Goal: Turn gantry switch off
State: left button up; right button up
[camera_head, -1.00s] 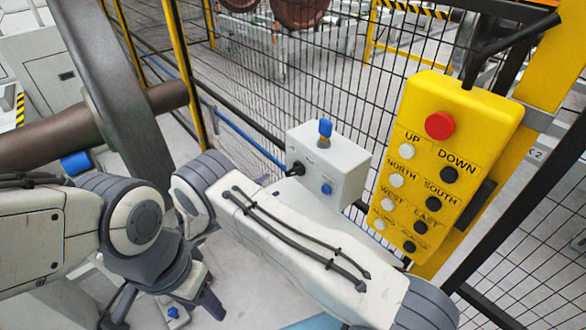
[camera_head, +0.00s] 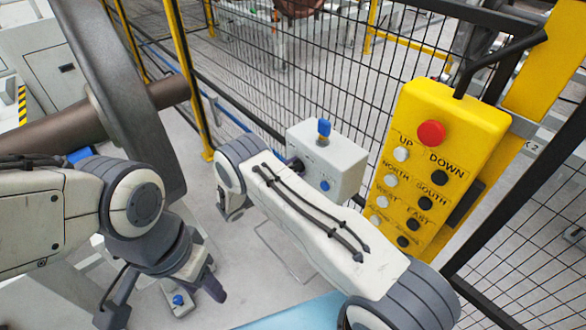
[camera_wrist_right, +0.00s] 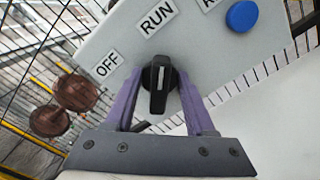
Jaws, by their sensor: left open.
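The gantry switch is a black rotary knob (camera_wrist_right: 159,84) on a light grey box (camera_head: 345,160). In the right wrist view its white line points up toward the RUN label (camera_wrist_right: 157,17); the OFF label (camera_wrist_right: 108,64) is to the left. My right gripper (camera_wrist_right: 160,100) has its two purple fingers on either side of the knob. I cannot tell whether they touch it. My left gripper (camera_head: 165,298) is open, low on the left, pointing down and away from the box.
A blue button (camera_wrist_right: 242,16) sits on the box face; a blue-topped part (camera_head: 324,128) stands on its top. A yellow pendant (camera_head: 465,120) with a red button is to the right. Black mesh fencing (camera_head: 290,80) stands behind. A large grey wheel (camera_head: 105,70) with a brown axle is at left.

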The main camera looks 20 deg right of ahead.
grip_shut()
